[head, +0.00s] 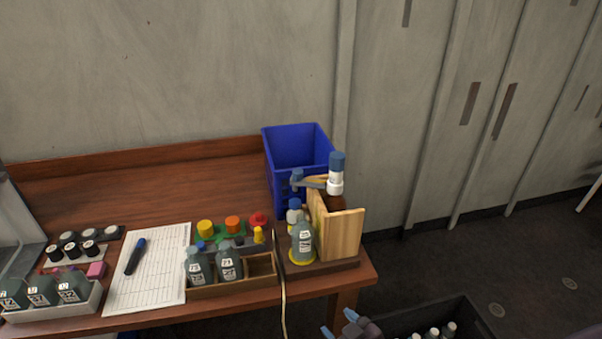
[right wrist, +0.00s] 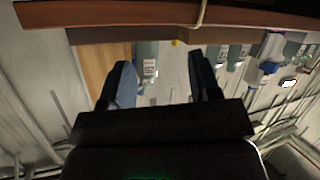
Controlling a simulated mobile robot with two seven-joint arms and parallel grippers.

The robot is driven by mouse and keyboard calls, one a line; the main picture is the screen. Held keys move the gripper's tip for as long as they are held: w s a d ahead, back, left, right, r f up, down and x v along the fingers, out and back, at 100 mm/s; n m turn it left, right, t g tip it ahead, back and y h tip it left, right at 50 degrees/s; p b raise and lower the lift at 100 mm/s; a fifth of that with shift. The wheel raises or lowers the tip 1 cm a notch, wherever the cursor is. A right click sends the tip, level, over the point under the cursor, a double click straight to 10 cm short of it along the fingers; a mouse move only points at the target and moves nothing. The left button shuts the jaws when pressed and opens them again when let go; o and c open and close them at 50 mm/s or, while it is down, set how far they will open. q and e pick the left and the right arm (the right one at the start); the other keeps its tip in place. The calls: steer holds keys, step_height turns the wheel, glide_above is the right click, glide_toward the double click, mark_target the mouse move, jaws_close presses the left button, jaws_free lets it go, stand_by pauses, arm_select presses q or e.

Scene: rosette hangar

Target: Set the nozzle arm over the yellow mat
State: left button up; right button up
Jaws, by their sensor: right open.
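The nozzle arm (head: 314,183) is a grey bar that reaches left from the white collar of a blue-capped brown dispenser bottle (head: 336,172). Its blue tip (head: 297,178) hangs at the left end. The round yellow mat (head: 293,258) lies in front, mostly covered by a grey labelled bottle (head: 302,242) standing on it. Whether the tip is directly above the mat I cannot tell. My right gripper (head: 338,323) is low at the bottom edge, in front of the table and apart from everything. In the right wrist view its jaws (right wrist: 160,73) are open and empty. My left gripper is out of view.
Light wooden boards (head: 345,235) screen the dispenser's front and side. A blue crate (head: 297,145) stands behind. A wooden bottle rack (head: 232,286), a paper sheet (head: 148,270) and small bottles are to the left. A cable (head: 282,290) hangs over the table's front edge. A dark bin (head: 470,320) holds bottles at lower right.

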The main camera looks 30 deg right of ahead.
steer(key=w+a+r+n+y+b, duration=0.1)
steer(key=w+a+r+n+y, duration=1.35)
steer(key=n, duration=0.35)
step_height(320, 180, up, 18)
steer(key=n+g+h+b, duration=0.3)
steer(key=n+g+h, duration=1.15)
steer(key=n, duration=0.55)
glide_above(297, 171)
steer(key=shift+t+h, duration=0.35)
steer(key=shift+h, duration=0.05)
step_height(297, 171, down, 10)
steer(key=shift+d+f+p, duration=0.1)
steer(key=shift+f+p, duration=0.1)
steer(key=shift+p, duration=0.15)
jaws_close()
